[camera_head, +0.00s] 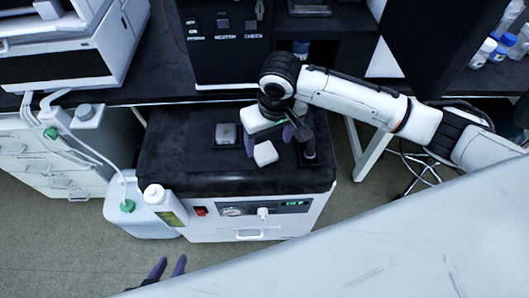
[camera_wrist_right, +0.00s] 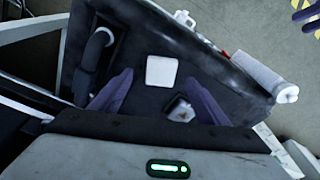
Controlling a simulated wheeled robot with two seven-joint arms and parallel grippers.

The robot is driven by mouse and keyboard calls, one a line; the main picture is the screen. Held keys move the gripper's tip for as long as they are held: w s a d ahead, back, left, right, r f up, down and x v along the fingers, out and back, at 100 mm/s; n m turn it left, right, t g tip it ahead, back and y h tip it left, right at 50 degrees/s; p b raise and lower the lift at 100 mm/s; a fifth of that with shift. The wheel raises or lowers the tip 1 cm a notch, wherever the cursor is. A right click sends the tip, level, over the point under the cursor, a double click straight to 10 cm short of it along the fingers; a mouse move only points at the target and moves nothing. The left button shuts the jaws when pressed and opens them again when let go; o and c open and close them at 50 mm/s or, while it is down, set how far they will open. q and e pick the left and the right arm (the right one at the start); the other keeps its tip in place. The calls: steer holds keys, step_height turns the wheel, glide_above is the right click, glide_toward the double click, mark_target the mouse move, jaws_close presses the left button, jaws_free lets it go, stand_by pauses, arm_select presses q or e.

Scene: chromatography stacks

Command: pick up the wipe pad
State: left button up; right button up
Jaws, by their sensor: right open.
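The wipe pad (camera_head: 265,153) is a small white square lying flat on the black top of the bench unit (camera_head: 185,165). In the right wrist view the wipe pad (camera_wrist_right: 161,71) lies just beyond and between my fingertips. My right gripper (camera_head: 269,137) is open and empty, its purple fingers spread above and behind the pad; I see no contact. Both its fingers also show in the right wrist view (camera_wrist_right: 159,80). My left gripper (camera_head: 170,260) is at the bottom edge of the head view, its fingertips apart with nothing between them, well away from the pad.
A small clear-topped block (camera_head: 226,131) sits left of the pad on a dark square. A black upright part (camera_head: 308,142) stands close to the right of my right gripper. A white jug (camera_head: 135,210) stands at the left. The front part of the black top is clear.

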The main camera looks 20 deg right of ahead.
mark_target(265, 151)
steer(key=shift+w+a+f, duration=0.1)
steer(key=shift+w+f, duration=0.15)
steer(key=shift+f, duration=0.7)
steer(key=shift+w+a+f, duration=0.1)
steer(key=shift+w+f, duration=0.2)
steer(key=shift+f, duration=0.7)
steer(key=shift+w+a+f, duration=0.1)
steer(key=shift+w+f, duration=0.15)
steer(key=shift+f, duration=0.7)
steer(key=c, duration=1.2)
step_height(265, 151, up, 10)
